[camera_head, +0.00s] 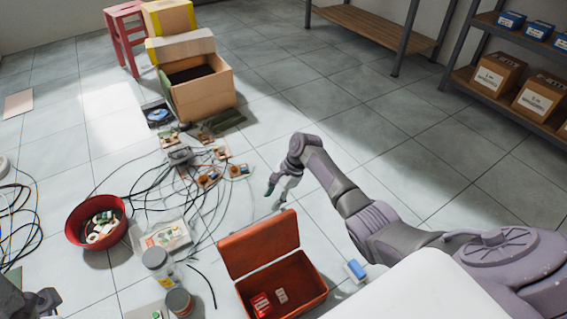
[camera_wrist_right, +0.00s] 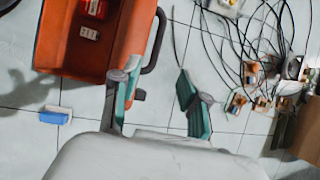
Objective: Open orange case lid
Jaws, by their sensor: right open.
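The orange case (camera_head: 318,283) sits on the tiled floor at the bottom middle of the head view. Its lid (camera_head: 258,243) stands raised along the far side, so the inside shows. A red box (camera_head: 262,304) and a small pale item (camera_head: 281,296) lie inside. The case also fills the upper left of the right wrist view (camera_wrist_right: 60,45), with a dark handle (camera_wrist_right: 155,45) on the lid side. My right gripper (camera_head: 274,198) is open and empty beyond the lid. In the wrist view one finger of it (camera_wrist_right: 158,75) overlaps the lid's edge; contact is unclear. Part of my left arm shows bottom left.
A blue-and-white block (camera_head: 356,270) lies right of the case. Jars (camera_head: 160,268), a red bowl (camera_head: 99,243) and tangled cables (camera_head: 150,195) lie left. A cardboard box (camera_head: 205,98) stands farther back. Shelves (camera_head: 485,85) are at the right.

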